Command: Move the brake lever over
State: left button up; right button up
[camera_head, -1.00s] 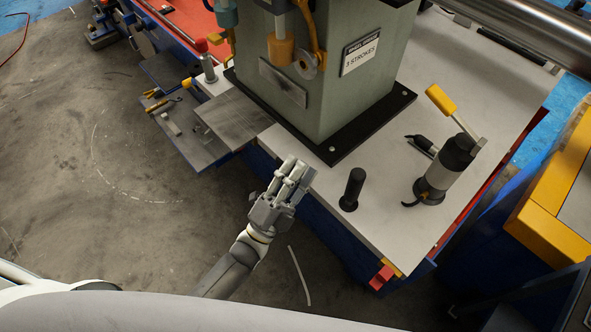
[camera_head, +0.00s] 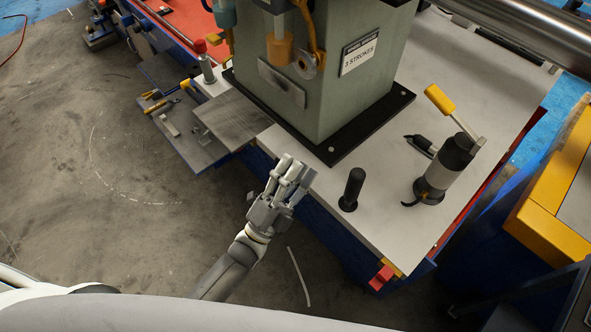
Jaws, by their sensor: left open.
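No part is labelled as the brake lever, so I cannot tell for certain which one it is. A black upright handle (camera_head: 352,188) stands on the white bench top near its front edge. A lever with a yellow grip (camera_head: 440,100) rises tilted from a black and grey cylinder (camera_head: 446,166) farther right. A red-knobbed post (camera_head: 206,62) stands upright at the bench's left part. My left gripper (camera_head: 292,174) is open and empty at the bench's front edge, left of the black handle and apart from it. My right gripper is out of view.
A green machine column (camera_head: 335,100) on a black base plate, with a "3 STROKES" sign (camera_head: 360,54), stands behind the gripper. A grey side tray (camera_head: 190,145) holds small tools. A yellow and blue unit (camera_head: 545,232) is at right. The floor at left is clear.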

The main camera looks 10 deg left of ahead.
pick_arm(q)
jog(key=v, duration=1.2)
jog(key=shift+a+r, duration=0.1)
